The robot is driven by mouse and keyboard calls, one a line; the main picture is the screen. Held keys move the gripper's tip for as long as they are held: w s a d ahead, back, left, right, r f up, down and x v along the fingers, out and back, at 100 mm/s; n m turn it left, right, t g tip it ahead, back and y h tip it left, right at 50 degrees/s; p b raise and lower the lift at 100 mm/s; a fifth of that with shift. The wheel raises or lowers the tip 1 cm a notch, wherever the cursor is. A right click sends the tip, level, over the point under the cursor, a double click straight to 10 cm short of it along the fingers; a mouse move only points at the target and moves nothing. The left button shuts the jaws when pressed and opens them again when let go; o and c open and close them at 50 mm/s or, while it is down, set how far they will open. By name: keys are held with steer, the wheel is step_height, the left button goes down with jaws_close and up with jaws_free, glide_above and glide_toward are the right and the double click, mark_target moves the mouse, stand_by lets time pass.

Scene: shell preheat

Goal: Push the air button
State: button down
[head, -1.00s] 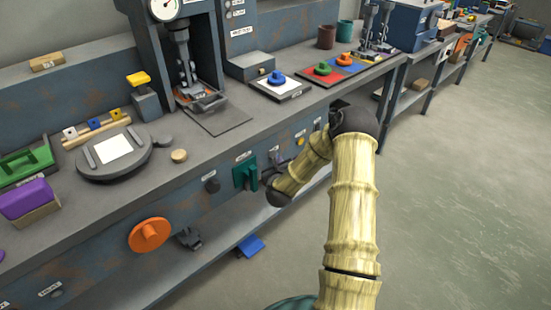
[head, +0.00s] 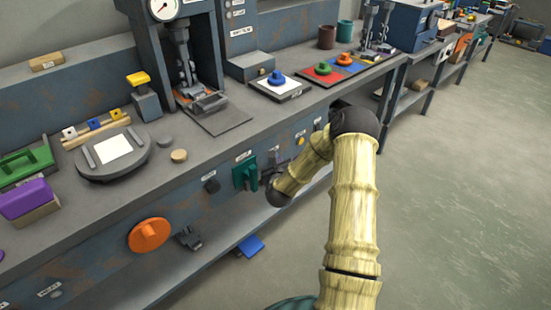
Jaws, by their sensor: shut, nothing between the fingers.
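My arm reaches in from the bottom and bends back at a dark elbow toward the bench's front panel. My gripper (head: 282,163) shows only as a small dark shape beyond the wrist, close against the panel; it is shut and empty. Small labels sit along the panel, too small to read surely. The air button cannot be made out; the arm and gripper cover part of this stretch of panel. A yellow button (head: 302,141) shows just right of the gripper. A green handle (head: 246,173) and a dark knob (head: 212,186) are to the left.
An orange knob (head: 149,235) sticks out of the panel at the lower left. A press (head: 182,60) with a gauge (head: 164,9) stands on the bench. A blue pedal (head: 251,246) is low under the bench. The floor at right is clear.

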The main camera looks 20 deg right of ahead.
steer(key=shift+s+d, duration=0.2)
steer(key=shift+s, duration=0.4)
steer(key=s, duration=0.1)
steer(key=s+d, duration=0.1)
steer(key=s, duration=0.2)
steer(key=shift+s+d, duration=0.35)
stand_by(0.6)
